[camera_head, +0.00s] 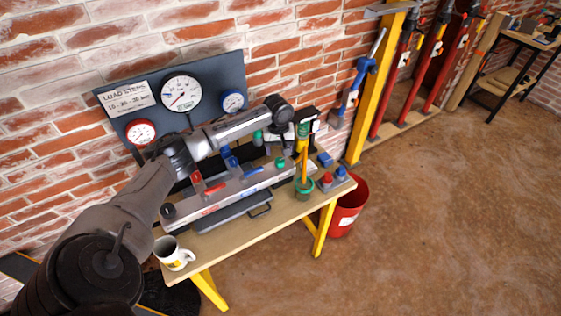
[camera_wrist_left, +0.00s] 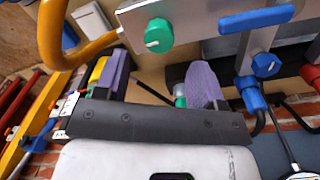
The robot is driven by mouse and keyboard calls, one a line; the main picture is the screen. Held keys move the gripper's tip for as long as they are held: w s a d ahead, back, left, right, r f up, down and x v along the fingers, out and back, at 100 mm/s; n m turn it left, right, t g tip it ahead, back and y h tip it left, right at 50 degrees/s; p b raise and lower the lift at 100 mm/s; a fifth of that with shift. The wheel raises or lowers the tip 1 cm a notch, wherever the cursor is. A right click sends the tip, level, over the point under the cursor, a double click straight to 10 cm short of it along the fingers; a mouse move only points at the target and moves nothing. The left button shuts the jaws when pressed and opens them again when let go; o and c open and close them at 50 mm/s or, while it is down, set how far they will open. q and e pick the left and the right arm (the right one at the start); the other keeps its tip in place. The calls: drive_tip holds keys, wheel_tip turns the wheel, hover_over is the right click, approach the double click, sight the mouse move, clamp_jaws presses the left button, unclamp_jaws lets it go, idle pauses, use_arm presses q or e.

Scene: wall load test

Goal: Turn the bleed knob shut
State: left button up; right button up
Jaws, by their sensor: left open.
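The likely bleed knob is a round green knob (camera_wrist_left: 158,35) with a white mark, on a pale metal face in the left wrist view. In the head view a green knob (camera_head: 280,163) shows on the bench rig, below the end of my left arm. My left gripper (camera_wrist_left: 160,70) is open, with its two purple-padded fingers apart and nothing between them. The knob lies beyond the fingertips, roughly in line with the gap, and appears untouched. A second green part (camera_wrist_left: 180,96) shows farther back between the fingers. My right gripper is not in view.
A blue lever (camera_wrist_left: 257,18) and blue knob (camera_wrist_left: 265,66) sit beside the green knob. A yellow-orange bent bar (camera_wrist_left: 52,32) is on the other side. The bench (camera_head: 240,238) also holds a white mug (camera_head: 172,252) and a green pot (camera_head: 304,189). A gauge panel (camera_head: 208,75) stands behind.

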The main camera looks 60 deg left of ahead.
sight(280, 160)
use_arm(q)
drive_tip(key=shift+w+f+b, duration=0.1)
drive_tip(key=shift+f+b, duration=0.4)
drive_tip(key=shift+f, duration=2.2)
